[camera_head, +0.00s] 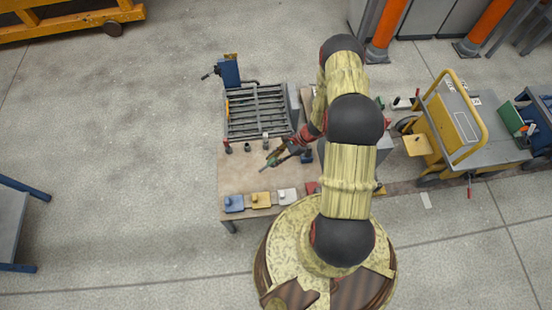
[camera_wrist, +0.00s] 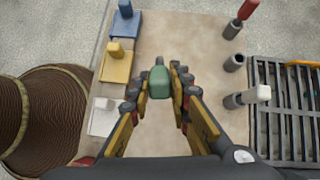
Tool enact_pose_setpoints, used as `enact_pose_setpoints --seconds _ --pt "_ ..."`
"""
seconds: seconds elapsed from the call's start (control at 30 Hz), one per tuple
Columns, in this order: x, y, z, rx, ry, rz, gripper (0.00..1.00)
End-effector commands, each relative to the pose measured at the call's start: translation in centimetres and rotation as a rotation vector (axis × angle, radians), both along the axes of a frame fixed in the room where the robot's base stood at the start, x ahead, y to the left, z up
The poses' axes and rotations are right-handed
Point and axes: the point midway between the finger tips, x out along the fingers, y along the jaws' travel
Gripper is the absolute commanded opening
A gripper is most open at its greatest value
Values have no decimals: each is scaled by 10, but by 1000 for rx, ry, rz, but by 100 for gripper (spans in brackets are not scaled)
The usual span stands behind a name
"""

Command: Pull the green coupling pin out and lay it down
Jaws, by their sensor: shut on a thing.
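The green coupling pin (camera_wrist: 160,82) is between the fingertips of my gripper (camera_wrist: 161,92), which is shut on it. In the head view my gripper (camera_head: 285,155) is over the bare part of the table, with the green pin (camera_head: 272,161) at its tip. The pin is clear of the grey sockets. An empty grey socket (camera_wrist: 234,63) stands between one with a red pin (camera_wrist: 247,10) and one with a white pin (camera_wrist: 263,92). The pin's lower end is hidden, so its height above the table is unclear.
Blue (camera_head: 234,203), yellow (camera_head: 261,200) and white (camera_head: 287,196) blocks with knobs line the table's front edge. A barred metal frame (camera_head: 256,112) lies behind the sockets. The wooden tabletop (camera_head: 236,174) is bare between blocks and sockets. A yellow cart (camera_head: 452,120) stands at right.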

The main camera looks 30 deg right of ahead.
Motion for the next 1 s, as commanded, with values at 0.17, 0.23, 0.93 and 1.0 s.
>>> enact_pose_setpoints --seconds 0.17,0.23,0.93,1.0 --pt "7 -12 -9 45 -14 -130 0" --pt "8 -13 -10 49 -16 -144 0" --pt "7 -13 -70 49 -16 -144 0" --pt "7 -13 -77 49 -16 -144 0"
